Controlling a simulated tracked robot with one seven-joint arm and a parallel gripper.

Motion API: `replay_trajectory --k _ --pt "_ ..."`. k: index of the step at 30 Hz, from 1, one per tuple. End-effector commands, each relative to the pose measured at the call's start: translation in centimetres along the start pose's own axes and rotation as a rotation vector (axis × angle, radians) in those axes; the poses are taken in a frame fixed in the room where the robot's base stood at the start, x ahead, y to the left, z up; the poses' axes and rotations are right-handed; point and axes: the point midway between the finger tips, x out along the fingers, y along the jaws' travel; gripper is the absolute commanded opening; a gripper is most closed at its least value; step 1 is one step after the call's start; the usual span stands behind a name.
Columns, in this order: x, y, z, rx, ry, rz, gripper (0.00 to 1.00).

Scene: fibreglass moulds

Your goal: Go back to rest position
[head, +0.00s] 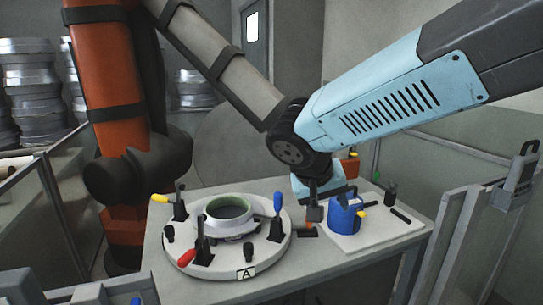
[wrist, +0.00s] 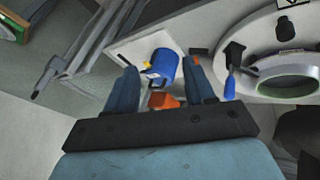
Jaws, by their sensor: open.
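My gripper (head: 322,198) hangs over the table at the left of the blue container (head: 345,214) in the head view. In the wrist view, its two blue fingers (wrist: 162,68) are spread apart with nothing clamped between them. The blue container also shows in the wrist view (wrist: 165,65), seen past the gap between the fingers, with a yellow part at its side. It stands on a white board (head: 375,240). An orange block (wrist: 163,101) shows between the fingers in the wrist view, nearer the palm. Whether the fingers touch the container cannot be told.
A round mould (head: 228,212) sits on a disc (head: 215,265) marked A, ringed by clamps with yellow, red and blue handles. Both rest on a grey table (head: 330,262). Metal frames (head: 465,240) stand at the right. Stacked metal rings (head: 30,90) are at the back left.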

Motion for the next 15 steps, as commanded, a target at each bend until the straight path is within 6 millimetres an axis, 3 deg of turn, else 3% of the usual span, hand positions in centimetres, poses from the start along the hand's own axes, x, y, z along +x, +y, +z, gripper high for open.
replay_trajectory --k 1,6,15 --pt "0.1 1.7 0.4 0.017 -0.020 -0.021 0.54" --pt "0.0 5.6 2.2 0.036 -0.065 -0.115 0.54" --pt "-1.1 10.7 5.3 0.073 -0.024 -0.284 0.54"
